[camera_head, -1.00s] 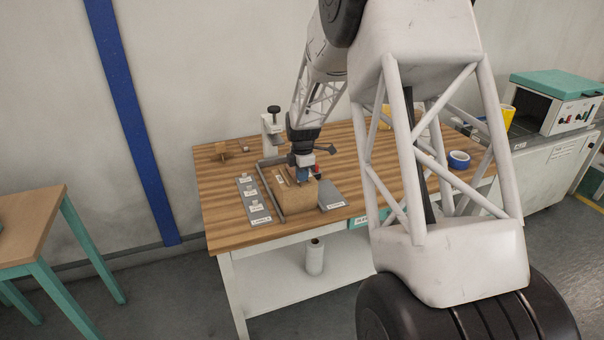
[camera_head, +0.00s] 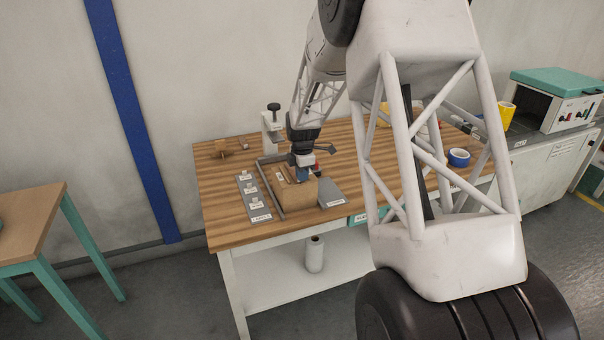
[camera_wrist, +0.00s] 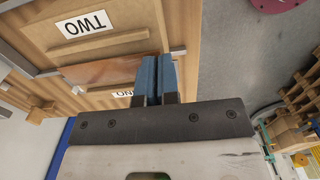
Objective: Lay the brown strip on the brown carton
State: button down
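The brown carton (camera_head: 290,198) sits near the front of the wooden table, under my gripper (camera_head: 303,177). In the wrist view the carton's top (camera_wrist: 122,38) carries raised bars and the labels "TWO" and "ONE", the latter partly covered. The shiny brown strip (camera_wrist: 100,73) runs across that top from the left to my fingertips. My gripper (camera_wrist: 157,62) points down at the carton, its two blue fingers almost together with the strip's right end at their tips. Whether the strip touches the carton along its length cannot be told.
A grey labelled board (camera_head: 254,197) lies left of the carton and a grey plate (camera_head: 331,194) right of it. A white post with a black knob (camera_head: 272,128) stands behind. A blue roll (camera_head: 458,158) is farther right. My arm hides part of the table.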

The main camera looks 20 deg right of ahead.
dwell(0.3)
jog(key=c, duration=1)
grip_release()
jog(key=shift+c, duration=0.2)
jog(key=shift+r, duration=0.1)
jog(key=shift+r, duration=3.35)
